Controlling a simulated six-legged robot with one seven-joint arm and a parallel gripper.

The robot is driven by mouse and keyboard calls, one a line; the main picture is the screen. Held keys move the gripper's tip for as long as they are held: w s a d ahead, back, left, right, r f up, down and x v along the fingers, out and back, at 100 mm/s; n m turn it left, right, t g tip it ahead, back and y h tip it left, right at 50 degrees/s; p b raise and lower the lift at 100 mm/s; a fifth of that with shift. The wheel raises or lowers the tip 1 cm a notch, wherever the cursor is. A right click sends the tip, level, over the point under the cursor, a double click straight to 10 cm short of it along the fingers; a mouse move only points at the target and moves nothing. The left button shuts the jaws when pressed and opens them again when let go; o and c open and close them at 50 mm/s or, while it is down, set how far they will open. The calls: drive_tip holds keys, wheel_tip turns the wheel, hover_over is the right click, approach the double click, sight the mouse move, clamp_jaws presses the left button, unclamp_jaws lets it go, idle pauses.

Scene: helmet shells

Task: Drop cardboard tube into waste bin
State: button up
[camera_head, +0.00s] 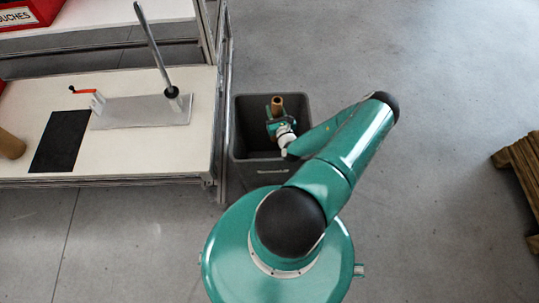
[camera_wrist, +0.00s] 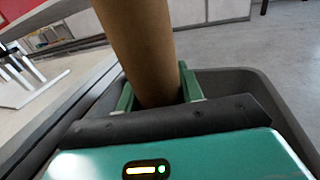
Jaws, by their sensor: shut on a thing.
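The brown cardboard tube (camera_head: 277,105) is between the fingers of my gripper (camera_head: 275,117), above the opening of the waste bin in the head view. In the wrist view the tube (camera_wrist: 140,45) rises from between the two green fingers of my gripper (camera_wrist: 158,90), which are shut on it. The dark grey waste bin (camera_head: 240,157) stands on the floor beside the bench, and its rim (camera_wrist: 270,95) shows at the right in the wrist view. The tube's lower end is hidden.
A white bench (camera_head: 30,100) at the left holds a metal plate with an upright lever (camera_head: 152,45), a black mat (camera_head: 62,140) and another brown cylinder (camera_head: 10,145). A wooden pallet (camera_head: 520,170) is at the right edge. The floor right of the bin is clear.

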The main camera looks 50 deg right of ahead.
drive_tip(key=shift+f, duration=0.55)
drive_tip(key=o, duration=1.1)
drive_tip(key=shift+c, duration=0.2)
drive_tip(key=v, duration=1.4)
